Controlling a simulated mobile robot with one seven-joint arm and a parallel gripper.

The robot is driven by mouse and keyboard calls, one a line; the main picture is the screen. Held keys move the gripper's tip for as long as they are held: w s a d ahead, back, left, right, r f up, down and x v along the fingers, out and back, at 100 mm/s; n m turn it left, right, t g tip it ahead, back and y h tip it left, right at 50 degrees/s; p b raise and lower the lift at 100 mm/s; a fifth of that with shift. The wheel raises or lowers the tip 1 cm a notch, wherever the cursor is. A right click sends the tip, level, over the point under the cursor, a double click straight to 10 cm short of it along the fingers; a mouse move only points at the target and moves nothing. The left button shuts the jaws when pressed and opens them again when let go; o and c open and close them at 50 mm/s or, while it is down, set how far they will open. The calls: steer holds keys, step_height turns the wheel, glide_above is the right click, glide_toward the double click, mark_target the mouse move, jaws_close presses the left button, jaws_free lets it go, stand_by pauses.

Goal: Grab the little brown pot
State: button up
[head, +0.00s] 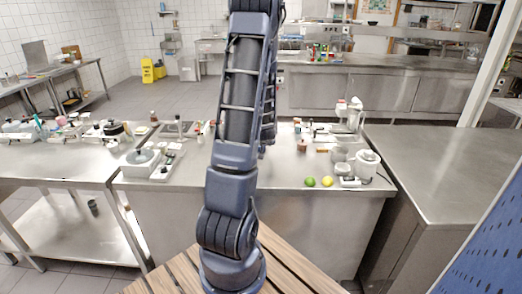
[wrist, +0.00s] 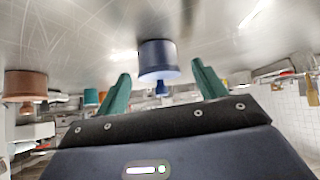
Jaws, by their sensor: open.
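The wrist view appears upside down, with the steel surface along its top. A little brown pot (wrist: 25,84) shows at its far left, outside my fingers. My gripper (wrist: 162,82) is open, its two green fingers apart. A dark blue pot-like thing (wrist: 158,55) shows in the gap between them, beyond the tips; I see no contact. In the head view my arm hides part of the counter and my gripper does not show. A small reddish-brown thing (head: 302,146) sits on the counter there; I cannot tell if it is the same pot.
The steel counter (head: 285,180) holds a green lime (head: 310,182), a yellow lemon (head: 327,182) and a white appliance (head: 367,165). A left table (head: 50,165) carries clutter. The right steel top (head: 430,170) is bare. A teal pot (wrist: 91,96) stands near the brown one.

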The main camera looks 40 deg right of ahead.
steer(key=shift+x, duration=1.4)
steer(key=shift+c, duration=0.2)
jaws_close()
